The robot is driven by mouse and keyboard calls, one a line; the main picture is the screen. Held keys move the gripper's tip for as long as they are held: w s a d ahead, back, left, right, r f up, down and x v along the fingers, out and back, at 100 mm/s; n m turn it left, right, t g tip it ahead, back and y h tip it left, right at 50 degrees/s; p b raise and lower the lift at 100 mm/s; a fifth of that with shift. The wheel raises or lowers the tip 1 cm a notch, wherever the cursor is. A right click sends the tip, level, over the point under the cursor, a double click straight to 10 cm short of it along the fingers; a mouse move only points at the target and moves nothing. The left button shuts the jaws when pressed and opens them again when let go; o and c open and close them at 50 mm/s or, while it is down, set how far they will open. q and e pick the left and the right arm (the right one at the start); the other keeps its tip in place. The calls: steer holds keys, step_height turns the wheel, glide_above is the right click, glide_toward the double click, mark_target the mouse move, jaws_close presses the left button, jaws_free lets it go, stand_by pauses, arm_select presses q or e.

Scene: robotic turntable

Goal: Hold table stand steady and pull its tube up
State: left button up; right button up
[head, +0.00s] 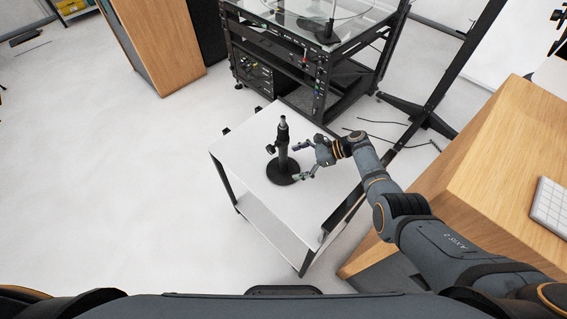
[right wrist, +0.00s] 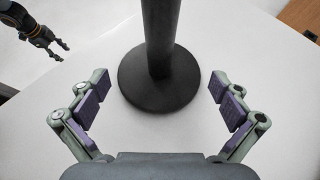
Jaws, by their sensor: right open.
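The black table stand (head: 283,152) stands upright on the white top of a small cart, with a round base (head: 281,174) and a narrower tube (head: 282,124) at its top. A small knob sticks out on its left side. My right gripper (head: 299,162) is open just right of the stand's lower post. In the right wrist view, the post and round base (right wrist: 160,88) stand ahead, between the spread purple-padded fingers, apart from both. My left gripper (right wrist: 62,50) shows small at the upper left of the right wrist view, open and empty, away from the stand.
The white cart (head: 235,149) has a lower shelf and free room on its top. A black rack with a glass top (head: 345,50) stands behind it. A wooden desk (head: 500,150) with a keyboard (head: 547,206) is at the right, near my right arm. Open floor lies left.

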mark_target(286, 165)
steer(key=shift+b+x, duration=0.55)
steer(key=shift+x, duration=1.35)
steer(key=shift+c, duration=0.3)
